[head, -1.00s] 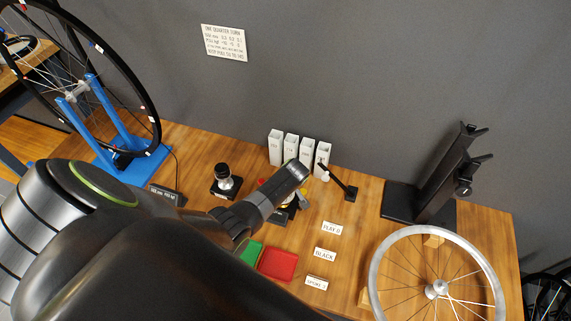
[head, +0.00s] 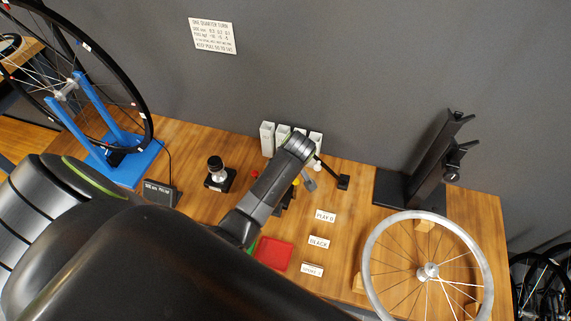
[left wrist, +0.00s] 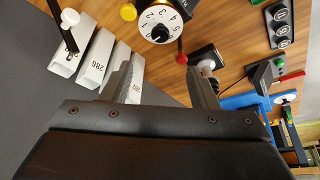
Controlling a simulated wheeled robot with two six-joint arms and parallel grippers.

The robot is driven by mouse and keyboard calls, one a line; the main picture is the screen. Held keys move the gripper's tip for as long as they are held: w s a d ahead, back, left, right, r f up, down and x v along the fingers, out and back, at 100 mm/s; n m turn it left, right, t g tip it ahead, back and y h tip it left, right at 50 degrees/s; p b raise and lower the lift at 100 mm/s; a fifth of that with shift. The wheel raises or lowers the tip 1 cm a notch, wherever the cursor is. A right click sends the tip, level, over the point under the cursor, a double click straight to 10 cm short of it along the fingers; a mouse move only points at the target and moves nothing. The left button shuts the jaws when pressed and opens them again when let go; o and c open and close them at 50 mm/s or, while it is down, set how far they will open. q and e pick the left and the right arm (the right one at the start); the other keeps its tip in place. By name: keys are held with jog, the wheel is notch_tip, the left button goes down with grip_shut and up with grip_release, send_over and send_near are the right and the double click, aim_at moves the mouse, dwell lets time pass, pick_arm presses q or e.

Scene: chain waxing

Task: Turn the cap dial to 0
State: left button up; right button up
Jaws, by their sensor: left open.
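A round dial (left wrist: 160,22) with a white numbered face and a black knob shows at the top of the left wrist view. In the head view my left arm mostly covers the dial's area. My left gripper (left wrist: 164,66) is open and empty. Its two fingers point toward the bench, with the dial beyond and between them in the picture, apart from both. In the head view the gripper (head: 309,181) hangs among the small parts near the white boxes, and its fingertips are hard to make out. My right gripper is not in view.
White numbered boxes (left wrist: 97,60) stand close by my left finger; they also show in the head view (head: 267,139). A red-tipped lever (left wrist: 181,57) and a yellow knob (left wrist: 128,12) flank the dial. A red tray (head: 270,253), label cards (head: 319,242) and a spoked wheel (head: 477,245) lie nearer.

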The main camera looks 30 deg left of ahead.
pick_arm(q)
jog(key=shift+v, duration=1.55)
